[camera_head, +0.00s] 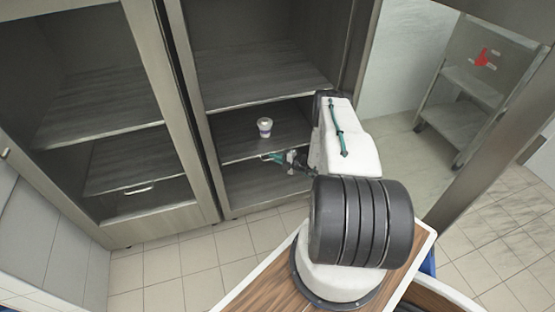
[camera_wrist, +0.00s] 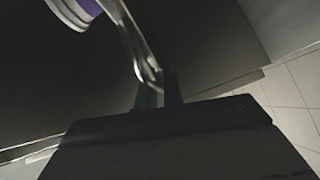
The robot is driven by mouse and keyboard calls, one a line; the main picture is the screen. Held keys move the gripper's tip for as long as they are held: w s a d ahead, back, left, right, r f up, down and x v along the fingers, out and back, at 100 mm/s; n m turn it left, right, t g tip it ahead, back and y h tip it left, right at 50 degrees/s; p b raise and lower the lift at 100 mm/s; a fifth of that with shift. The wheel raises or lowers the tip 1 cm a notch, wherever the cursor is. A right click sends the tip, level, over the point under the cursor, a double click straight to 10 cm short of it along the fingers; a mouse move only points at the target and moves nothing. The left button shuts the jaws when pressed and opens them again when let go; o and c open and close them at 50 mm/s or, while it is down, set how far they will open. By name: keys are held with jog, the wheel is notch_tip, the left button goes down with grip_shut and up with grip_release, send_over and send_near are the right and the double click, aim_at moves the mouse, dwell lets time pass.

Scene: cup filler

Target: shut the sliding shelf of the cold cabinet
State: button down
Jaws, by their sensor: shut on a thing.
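The cold cabinet (camera_head: 180,80) stands open on its right side. Its sliding shelf (camera_head: 240,147) is a dark board with a pale front edge, and a small white cup (camera_head: 264,127) stands upright on it. My gripper (camera_head: 284,159) is at the shelf's front edge, right of its middle. In the wrist view my gripper (camera_wrist: 160,92) is shut on a shiny metal handle (camera_wrist: 134,40). The cup's white and purple side (camera_wrist: 75,10) shows at the top left there. How far out the shelf sits is hard to tell.
Another bay with a framed front (camera_head: 140,60) is on the left, with a handled shelf (camera_head: 137,190) low inside. A metal rack (camera_head: 460,105) with a red item (camera_head: 487,57) stands at the right. Tiled floor (camera_head: 185,258) lies clear before the cabinet.

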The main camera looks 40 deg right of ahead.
jog(key=c, duration=1.5)
grip_release()
jog(key=shift+w+d+r, duration=0.1)
jog(key=shift+w, duration=0.1)
jog(key=v, duration=0.7)
jog(key=shift+s, duration=0.35)
